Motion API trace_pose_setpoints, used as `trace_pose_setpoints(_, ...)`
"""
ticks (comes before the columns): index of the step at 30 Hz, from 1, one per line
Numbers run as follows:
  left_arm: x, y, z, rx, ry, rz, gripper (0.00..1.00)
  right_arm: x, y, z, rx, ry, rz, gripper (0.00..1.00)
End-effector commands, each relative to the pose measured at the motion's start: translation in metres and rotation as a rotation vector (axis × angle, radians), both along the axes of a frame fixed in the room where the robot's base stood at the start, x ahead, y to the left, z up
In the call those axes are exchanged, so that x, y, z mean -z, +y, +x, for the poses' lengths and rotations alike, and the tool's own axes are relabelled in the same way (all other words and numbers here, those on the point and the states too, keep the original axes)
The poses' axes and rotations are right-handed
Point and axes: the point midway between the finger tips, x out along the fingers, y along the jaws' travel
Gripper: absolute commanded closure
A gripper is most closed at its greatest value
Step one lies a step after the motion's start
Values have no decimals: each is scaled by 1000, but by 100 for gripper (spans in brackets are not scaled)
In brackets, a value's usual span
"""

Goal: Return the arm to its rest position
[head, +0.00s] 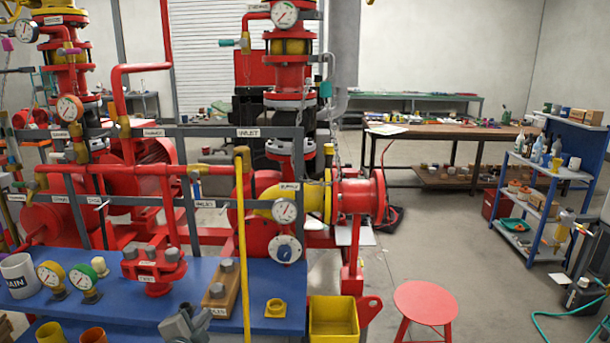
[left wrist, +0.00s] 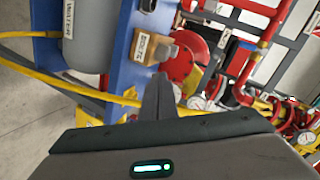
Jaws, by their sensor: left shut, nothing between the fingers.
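My left gripper (head: 188,322) shows at the bottom of the head view, in front of the blue bench (head: 225,275). Its grey fingers are shut with nothing between them. In the left wrist view the closed fingers (left wrist: 158,92) point toward the bench and its wooden block. My right gripper is not in view.
A wooden block (head: 220,290), a red flanged fitting (head: 153,270), loose gauges (head: 84,276) and a yellow upright pole (head: 245,220) are close to the gripper. A yellow bin (head: 333,318) and red stool (head: 426,303) stand to the right. Open floor lies beyond.

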Motion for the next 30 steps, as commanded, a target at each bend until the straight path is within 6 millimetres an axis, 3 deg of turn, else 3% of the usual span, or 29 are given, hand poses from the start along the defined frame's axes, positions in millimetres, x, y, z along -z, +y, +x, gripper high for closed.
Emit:
trace_pose_setpoints(1,24,-5,-23,-20,55,-56,100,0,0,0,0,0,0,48)
trace_pose_setpoints(6,84,-13,-95,-117,223,-225,100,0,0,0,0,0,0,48)
trace_pose_setpoints(15,161,-20,-241,-342,518,-479,100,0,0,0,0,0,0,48)
trace_pose_setpoints(18,176,-20,-287,-423,603,-545,100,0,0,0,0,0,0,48)
trace_pose_setpoints(21,185,-19,-321,-486,663,-587,100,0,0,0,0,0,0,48)
trace_pose_setpoints(30,196,-18,-392,-621,783,-663,100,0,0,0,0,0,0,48)
